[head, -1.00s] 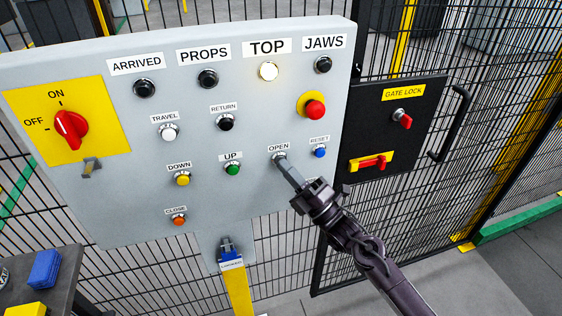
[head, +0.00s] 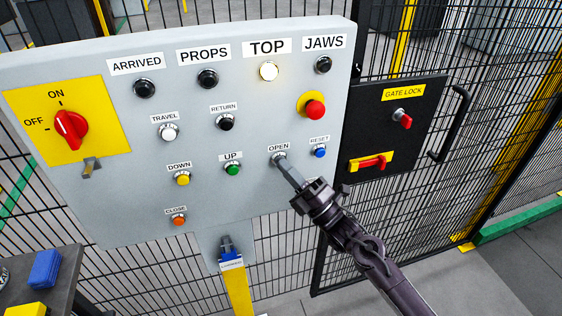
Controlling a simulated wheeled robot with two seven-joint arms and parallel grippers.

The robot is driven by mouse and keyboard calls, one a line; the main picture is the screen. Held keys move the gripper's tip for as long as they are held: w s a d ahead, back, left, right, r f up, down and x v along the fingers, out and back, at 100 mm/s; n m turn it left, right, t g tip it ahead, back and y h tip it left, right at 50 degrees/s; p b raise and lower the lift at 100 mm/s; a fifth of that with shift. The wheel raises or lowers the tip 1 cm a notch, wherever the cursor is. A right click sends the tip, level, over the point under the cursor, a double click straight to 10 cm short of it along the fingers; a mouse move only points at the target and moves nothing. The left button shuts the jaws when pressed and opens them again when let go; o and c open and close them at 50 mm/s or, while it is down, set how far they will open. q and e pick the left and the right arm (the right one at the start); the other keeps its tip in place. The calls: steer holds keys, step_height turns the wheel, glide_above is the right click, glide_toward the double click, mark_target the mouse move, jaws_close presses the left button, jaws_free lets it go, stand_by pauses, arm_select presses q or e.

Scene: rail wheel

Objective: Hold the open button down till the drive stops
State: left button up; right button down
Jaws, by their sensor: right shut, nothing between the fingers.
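The grey control panel (head: 110,195) fills the left and middle of the head view. My right gripper (head: 283,163) is shut and empty, its tip at the button under the OPEN label (head: 278,147). The tip covers most of that button, so I cannot see how far it is pressed. The TOP lamp (head: 268,71) is lit. The JAWS lamp (head: 323,64), PROPS lamp (head: 207,78) and ARRIVED lamp (head: 144,88) are dark. My left gripper is not in view.
Close by are the blue RESET button (head: 320,151), the green UP button (head: 233,168) and the red stop button (head: 315,109). The red rotary switch (head: 71,129) is at left. A black gate lock box (head: 388,130) is on the mesh fence at right.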

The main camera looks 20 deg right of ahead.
steer(key=shift+s, duration=0.85)
steer(key=shift+p, duration=0.3)
steer(key=s+p, duration=0.1)
steer(key=s, duration=0.4)
steer(key=shift+d+p, duration=0.1)
steer(key=shift+p, duration=0.25)
